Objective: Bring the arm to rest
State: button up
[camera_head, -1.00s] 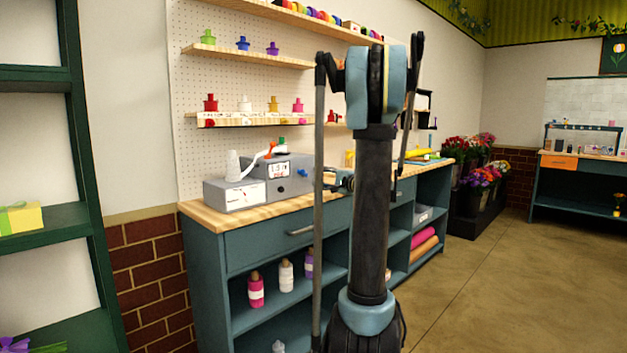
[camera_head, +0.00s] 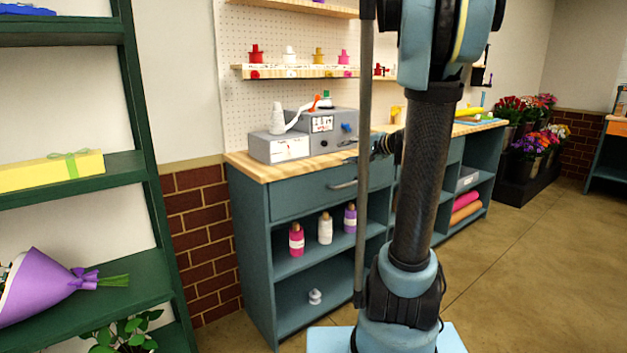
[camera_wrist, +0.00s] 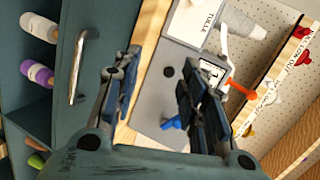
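My arm stands upright in the head view, in front of the teal workbench (camera_head: 300,207). My gripper (camera_wrist: 160,92) shows in the wrist view with its two fingers apart and nothing between them. In the head view my gripper is partly hidden behind my arm, near the bench's front edge. Behind the fingers, in the wrist view, are the grey machine (camera_wrist: 152,100) with a blue knob, the wooden bench top and a drawer handle (camera_wrist: 82,66). I see no contact between the fingers and these things.
The grey machine also shows on the bench in the head view (camera_head: 338,128). A green shelf (camera_head: 135,130) stands at the left, with a purple-wrapped bouquet (camera_head: 45,287) and a yellow box (camera_head: 50,170). Flower buckets stand at the back right. The floor (camera_head: 520,270) at the right is clear.

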jog(key=s+a+f+n+g+h, duration=0.25)
jog(key=s+f, duration=0.35)
jog(key=s, duration=0.4)
jog(key=s+a+f+n+g+h, duration=0.1)
jog(key=s+f+n+g+h, duration=0.15)
jog(key=s+f, duration=0.45)
jog(key=s+d+f+n+g+h, duration=0.1)
jog(key=s+d+f, duration=0.3)
jog(key=s, duration=0.5)
jog(key=s+d+f+n+g+h, duration=0.2)
jog(key=s+d+f+h, duration=0.1)
jog(key=s, duration=0.5)
jog(key=shift+s+d+f+h, duration=0.35)
jog(key=shift+s+d+h, duration=0.05)
jog(key=shift+d, duration=0.25)
jog(key=shift+w+f, duration=0.2)
jog(key=shift+w, duration=0.25)
jog(key=shift+c, duration=0.6)
